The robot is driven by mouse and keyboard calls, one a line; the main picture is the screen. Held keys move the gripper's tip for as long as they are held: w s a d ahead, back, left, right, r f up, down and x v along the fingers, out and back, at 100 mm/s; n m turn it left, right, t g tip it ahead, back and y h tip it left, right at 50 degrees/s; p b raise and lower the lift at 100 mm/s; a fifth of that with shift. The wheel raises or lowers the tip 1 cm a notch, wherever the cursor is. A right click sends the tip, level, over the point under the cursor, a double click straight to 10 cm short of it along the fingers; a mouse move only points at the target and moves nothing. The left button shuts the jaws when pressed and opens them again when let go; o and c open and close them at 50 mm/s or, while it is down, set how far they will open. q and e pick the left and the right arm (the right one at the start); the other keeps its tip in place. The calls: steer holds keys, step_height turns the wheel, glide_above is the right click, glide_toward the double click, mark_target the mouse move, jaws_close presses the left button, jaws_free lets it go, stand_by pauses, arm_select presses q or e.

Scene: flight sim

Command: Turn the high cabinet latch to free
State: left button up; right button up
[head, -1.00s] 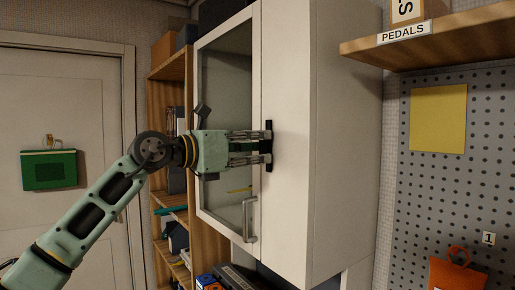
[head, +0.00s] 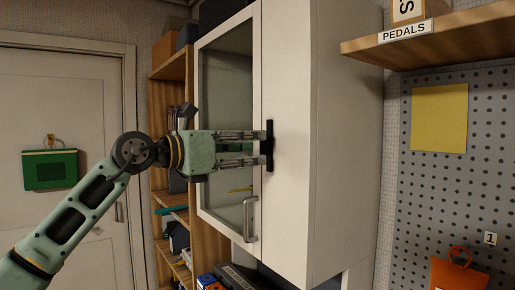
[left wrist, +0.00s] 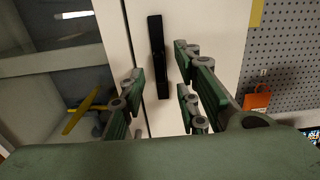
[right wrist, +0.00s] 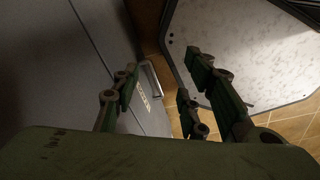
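The high cabinet latch (head: 270,146) is a black bar standing upright on the pale frame beside the glass door of the white wall cabinet (head: 290,220). It also shows upright in the left wrist view (left wrist: 158,50). My left gripper (head: 260,147) is open in front of the latch, one finger higher and one lower in the head view. In the left wrist view its fingers lie to either side of the latch's line. Whether a fingertip touches it I cannot tell. My right gripper (right wrist: 160,75) is open and empty, away from the cabinet latch, and is outside the head view.
A metal door handle (head: 249,219) sits below the latch on the glass door. A wooden shelf (head: 440,38) and a pegboard (head: 440,190) stand to the right. A bookshelf (head: 172,130) is behind my left arm. A grey-white panel (right wrist: 250,45) is near my right gripper.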

arm_select(q)
steer(key=v, duration=0.9)
steer(key=shift+a, duration=0.1)
